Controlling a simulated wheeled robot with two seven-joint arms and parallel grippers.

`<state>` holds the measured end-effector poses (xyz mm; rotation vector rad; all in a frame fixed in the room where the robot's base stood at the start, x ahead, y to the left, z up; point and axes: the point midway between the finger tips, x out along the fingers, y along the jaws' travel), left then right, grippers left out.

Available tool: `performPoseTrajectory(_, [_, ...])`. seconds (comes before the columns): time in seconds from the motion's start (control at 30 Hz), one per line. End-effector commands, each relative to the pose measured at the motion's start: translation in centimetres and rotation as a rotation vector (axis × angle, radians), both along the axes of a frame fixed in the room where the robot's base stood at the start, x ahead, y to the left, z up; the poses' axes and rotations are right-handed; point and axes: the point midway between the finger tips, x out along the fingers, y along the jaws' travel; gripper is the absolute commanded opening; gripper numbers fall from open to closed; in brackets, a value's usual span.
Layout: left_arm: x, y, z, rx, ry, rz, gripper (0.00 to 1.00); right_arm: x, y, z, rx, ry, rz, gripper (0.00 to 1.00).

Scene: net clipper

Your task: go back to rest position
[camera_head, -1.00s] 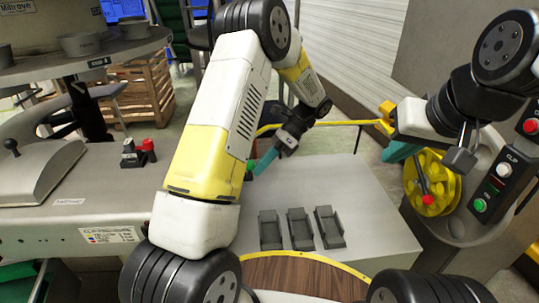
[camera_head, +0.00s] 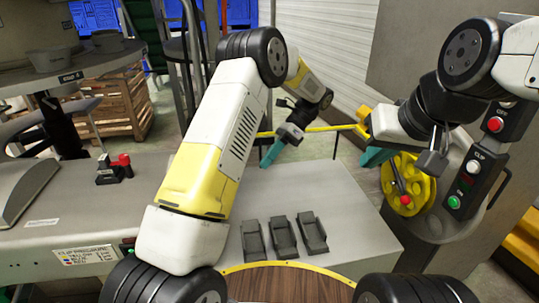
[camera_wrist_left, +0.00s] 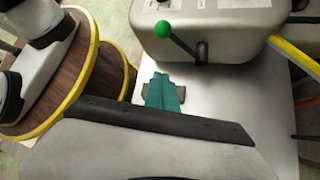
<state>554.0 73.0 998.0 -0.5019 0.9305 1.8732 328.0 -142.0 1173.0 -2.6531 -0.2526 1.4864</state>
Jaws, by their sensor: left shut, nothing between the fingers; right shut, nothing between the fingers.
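My left gripper (camera_head: 270,156) hangs above the far part of the grey table, past the bend of its white and yellow arm. Its teal fingers are shut and empty; they also show in the left wrist view (camera_wrist_left: 162,92), over the table top. My right gripper (camera_head: 374,158) is at the right, in front of the yellow reel, with its teal fingers shut and empty. Its fingers are partly hidden by its own wrist parts. Neither gripper visibly holds anything.
Several dark grey holders (camera_head: 283,238) stand on the grey table (camera_head: 345,215). A yellow reel (camera_head: 418,182) and a button panel (camera_head: 470,172) are close to my right gripper. A green-knobbed lever (camera_wrist_left: 163,29) is near the left fingers. A wooden crate (camera_head: 122,105) stands behind.

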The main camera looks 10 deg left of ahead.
Motion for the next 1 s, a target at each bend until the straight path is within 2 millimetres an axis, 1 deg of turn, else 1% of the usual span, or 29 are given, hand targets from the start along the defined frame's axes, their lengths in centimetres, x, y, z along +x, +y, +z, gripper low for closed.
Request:
performPoseTrajectory(0.17, [0.0,0.0,0.1,-0.002,-0.003,0.001,0.00,0.0,0.0,0.0,0.000,0.000,0.000,0.00])
performPoseTrajectory(0.27, [-0.2,0.4,1.0,-0.016,-0.034,0.022,0.00,0.0,0.0,0.0,0.000,0.000,0.000,0.00])
performPoseTrajectory(0.37, [-0.9,1.2,3.2,-0.048,-0.113,0.076,0.00,0.0,0.0,0.0,0.000,0.000,0.000,0.00])
performPoseTrajectory(0.47, [-2.2,2.3,6.0,-0.099,-0.230,0.163,0.00,0.0,0.0,0.0,0.000,0.000,0.000,0.00])
performPoseTrajectory(0.5, [-2.9,2.8,7.1,-0.121,-0.281,0.203,0.00,0.0,0.0,0.0,0.000,0.000,0.000,0.00])
performPoseTrajectory(0.6, [-4.7,3.8,9.7,-0.177,-0.401,0.310,0.00,0.0,0.0,0.0,0.000,0.000,0.000,0.00])
performPoseTrajectory(0.7, [-6.9,4.7,11.9,-0.233,-0.519,0.425,0.00,0.0,0.0,0.0,0.000,0.000,0.000,0.00])
performPoseTrajectory(0.8, [-9.2,5.4,13.7,-0.292,-0.634,0.545,0.00,0.0,0.0,0.0,0.000,0.000,0.000,0.00])
performPoseTrajectory(0.87, [-10.6,5.8,14.7,-0.329,-0.702,0.623,0.00,0.0,0.0,0.0,0.000,0.000,0.000,0.00])
performPoseTrajectory(1.0, [-14.1,6.5,16.4,-0.419,-0.851,0.806,0.00,0.0,0.0,0.0,0.000,0.000,0.000,0.00])
